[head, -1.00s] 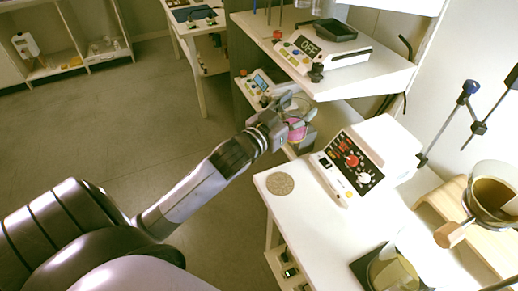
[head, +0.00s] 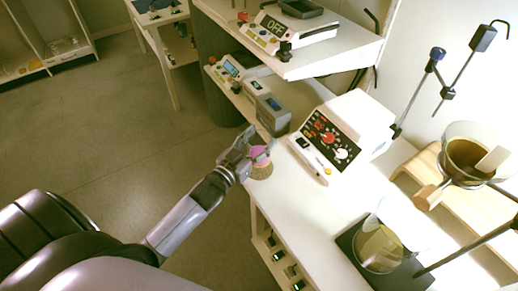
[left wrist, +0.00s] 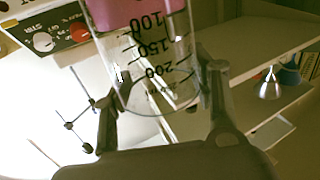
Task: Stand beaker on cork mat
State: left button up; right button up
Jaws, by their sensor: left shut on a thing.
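A clear beaker (left wrist: 150,62) with black volume marks and pink contents is between the two fingers of my left gripper (left wrist: 162,98), which is shut on it. In the head view, my left gripper (head: 256,152) holds the pink beaker (head: 262,153) over the round cork mat (head: 262,174). The mat lies near the front left corner of the white bench and is partly hidden by the beaker and gripper. I cannot tell if the beaker's base touches the mat. My right gripper is not in view.
A white device with a dark dial panel (head: 327,137) stands right of the mat on the white bench (head: 302,205). A large glass beaker (head: 378,248) stands on a dark plate farther right. A grey box (head: 273,115) is behind the mat. Bare bench lies in front of the device.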

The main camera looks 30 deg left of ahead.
aim_at(253, 156)
pick_arm(q)
jog(key=shift+f, duration=1.85)
jog(key=shift+f+b, duration=0.15)
jog(key=shift+b, duration=0.15)
jog(key=o, duration=1.7)
jog(key=shift+o, duration=0.2)
jog(key=shift+s, duration=0.3)
jog(key=s+a, duration=0.1)
jog(key=s, duration=1)
jog(key=shift+s+a+b, duration=0.2)
jog(key=shift+a+b, duration=0.15)
jog(key=shift+b, duration=0.05)
